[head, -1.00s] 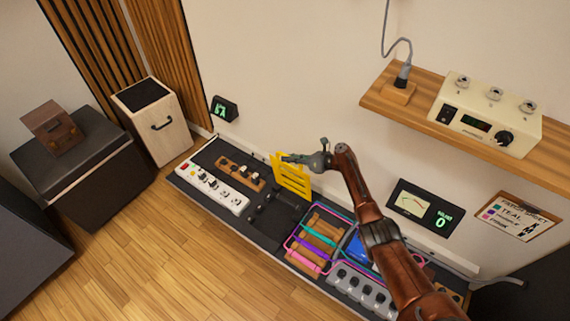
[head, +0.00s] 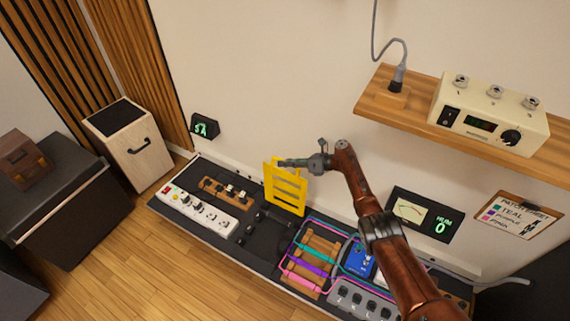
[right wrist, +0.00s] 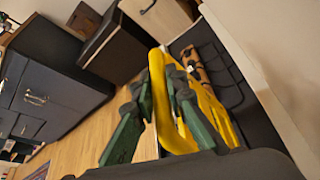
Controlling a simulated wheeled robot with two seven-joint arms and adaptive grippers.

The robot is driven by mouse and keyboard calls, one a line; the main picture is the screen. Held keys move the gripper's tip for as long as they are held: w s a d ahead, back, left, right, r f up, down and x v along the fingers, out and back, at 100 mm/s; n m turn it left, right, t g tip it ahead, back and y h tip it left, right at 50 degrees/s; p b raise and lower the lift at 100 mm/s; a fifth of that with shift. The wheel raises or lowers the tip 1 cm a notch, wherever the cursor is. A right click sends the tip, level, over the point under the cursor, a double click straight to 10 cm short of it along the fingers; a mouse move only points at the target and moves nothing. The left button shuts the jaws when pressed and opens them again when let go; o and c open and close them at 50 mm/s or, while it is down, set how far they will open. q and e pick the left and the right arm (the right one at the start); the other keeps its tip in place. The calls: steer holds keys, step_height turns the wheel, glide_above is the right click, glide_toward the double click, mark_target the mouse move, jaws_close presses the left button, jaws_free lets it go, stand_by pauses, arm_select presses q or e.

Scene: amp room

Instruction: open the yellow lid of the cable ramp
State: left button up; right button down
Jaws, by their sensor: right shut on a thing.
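The yellow lid (head: 287,205) with slots stands up near the wall, raised from the black cable ramp (head: 258,226). My right gripper (head: 284,163) reaches in from the right at the lid's top edge. It is shut on the lid. In the right wrist view the yellow lid (right wrist: 222,118) runs between and beside the green-grey fingers (right wrist: 164,66). The fingers hide part of its edge. My left gripper is in neither view.
A white power strip (head: 199,211) and a wooden block with plugs (head: 224,191) lie left of the ramp. A wooden rack with coloured cables (head: 314,258) is to the right. A wooden shelf (head: 420,112) hangs on the wall above right. The wood floor in front is clear.

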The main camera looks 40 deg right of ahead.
steer(key=c, duration=1.9)
jaws_free()
steer(key=shift+c, duration=0.2)
steer(key=shift+s+d, duration=0.1)
steer(key=shift+s+d+r, duration=0.15)
steer(key=shift+s+d, duration=0.2)
steer(key=shift+s, duration=0.15)
steer(key=shift+v, duration=3)
steer(key=shift+r, duration=0.1)
